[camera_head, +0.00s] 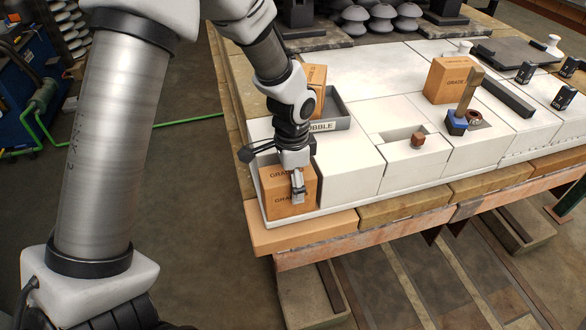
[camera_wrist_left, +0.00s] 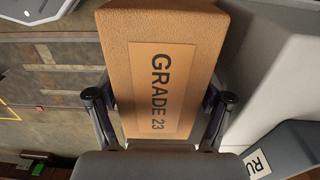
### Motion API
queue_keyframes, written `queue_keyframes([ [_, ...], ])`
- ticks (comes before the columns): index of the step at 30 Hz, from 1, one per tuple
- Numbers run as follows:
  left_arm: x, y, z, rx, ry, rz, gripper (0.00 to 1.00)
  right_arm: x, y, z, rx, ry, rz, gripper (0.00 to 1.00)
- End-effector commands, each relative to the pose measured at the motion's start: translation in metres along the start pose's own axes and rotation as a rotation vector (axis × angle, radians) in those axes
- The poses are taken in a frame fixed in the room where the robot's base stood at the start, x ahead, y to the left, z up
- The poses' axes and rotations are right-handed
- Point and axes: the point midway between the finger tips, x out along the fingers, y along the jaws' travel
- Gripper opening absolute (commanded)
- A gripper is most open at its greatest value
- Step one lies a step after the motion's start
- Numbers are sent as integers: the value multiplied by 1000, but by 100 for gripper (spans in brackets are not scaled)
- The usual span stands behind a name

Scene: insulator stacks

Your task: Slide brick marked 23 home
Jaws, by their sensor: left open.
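The orange-brown brick marked GRADE 23 (camera_wrist_left: 165,60) fills the middle of the left wrist view. In the head view this brick (camera_head: 278,203) sits at the front left corner of the white blocks, beside a white block to its right. My left gripper (camera_head: 298,188) is over it from above. In the left wrist view, the fingers of my left gripper (camera_wrist_left: 158,105) stand open on either side of the brick. I cannot tell whether they touch it. The arm and gripper hide part of the brick's top. My right gripper is not in view.
A grey tray (camera_head: 340,124), its label partly hidden, lies behind, with an orange brick (camera_head: 316,75) by it. Another GRADE brick (camera_head: 446,80) stands farther right near a blue-headed tool (camera_head: 457,122). A small brown cube (camera_head: 418,140) sits by a recess.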

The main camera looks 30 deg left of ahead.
Motion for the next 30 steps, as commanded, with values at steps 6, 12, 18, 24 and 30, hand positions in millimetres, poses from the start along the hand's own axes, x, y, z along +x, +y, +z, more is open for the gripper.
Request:
queue_keyframes([
  [6,8,0,0,0,1,0,79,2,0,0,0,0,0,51],
  [12,8,0,0,0,0,0,51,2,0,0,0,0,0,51],
  [18,8,0,0,1,0,0,9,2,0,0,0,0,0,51],
  [24,8,0,0,1,0,0,9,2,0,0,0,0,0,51],
  [30,7,0,-3,2,-1,0,9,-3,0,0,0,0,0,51],
])
